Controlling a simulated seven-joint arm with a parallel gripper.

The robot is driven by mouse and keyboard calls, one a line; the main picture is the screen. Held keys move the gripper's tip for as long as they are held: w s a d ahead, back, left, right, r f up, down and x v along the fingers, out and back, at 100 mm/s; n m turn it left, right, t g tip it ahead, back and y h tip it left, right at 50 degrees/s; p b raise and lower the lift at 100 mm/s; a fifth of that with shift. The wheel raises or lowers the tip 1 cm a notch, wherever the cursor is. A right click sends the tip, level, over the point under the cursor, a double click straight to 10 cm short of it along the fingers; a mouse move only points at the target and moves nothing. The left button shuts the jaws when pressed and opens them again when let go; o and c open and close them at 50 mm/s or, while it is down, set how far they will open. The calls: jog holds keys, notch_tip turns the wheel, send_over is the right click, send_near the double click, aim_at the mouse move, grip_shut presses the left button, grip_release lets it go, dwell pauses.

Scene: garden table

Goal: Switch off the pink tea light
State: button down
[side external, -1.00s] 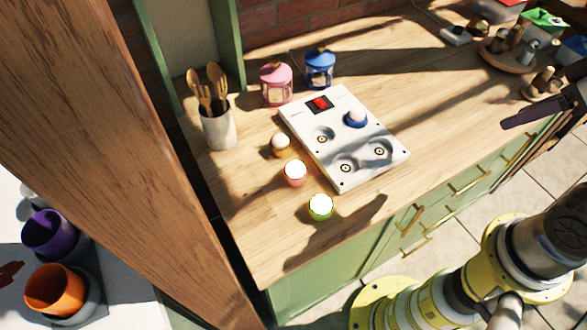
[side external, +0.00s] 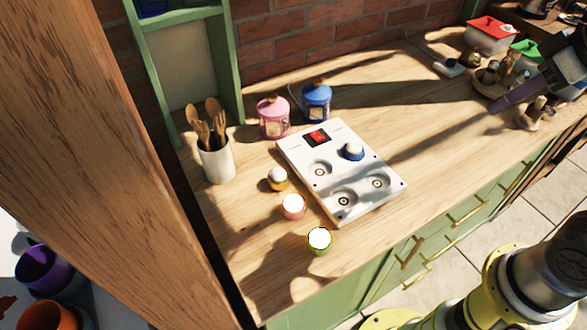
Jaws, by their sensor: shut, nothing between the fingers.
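The pink tea light (side external: 293,207) stands upright on the wooden table, left of the white charging board (side external: 333,171). Its top glows bright white. A green tea light (side external: 319,241) in front of it also glows. A yellow tea light (side external: 278,179) behind it has a dull, unlit-looking top. A blue tea light (side external: 352,151) sits in one of the board's round wells, its top also dull; the other wells are empty. My gripper (side external: 503,103) is at the right edge, partly cut off, shut and empty, far from the tea lights.
A pink lantern (side external: 273,118) and a blue lantern (side external: 317,103) stand behind the board. A white cup of wooden utensils (side external: 217,160) stands at the left. A round wooden tray (side external: 487,87) with small items is at the back right. The table right of the board is clear.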

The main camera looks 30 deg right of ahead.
jog(key=w+a+r+n+g, duration=0.1)
jog(key=w+a+n, duration=0.1)
jog(key=w+a, duration=0.55)
jog(key=n+g, duration=0.5)
send_over(294, 199)
notch_tip(294, 199, down, 16)
jog(key=shift+w+f, duration=0.1)
jog(key=shift+a, duration=0.1)
jog(key=shift+f, duration=2.85)
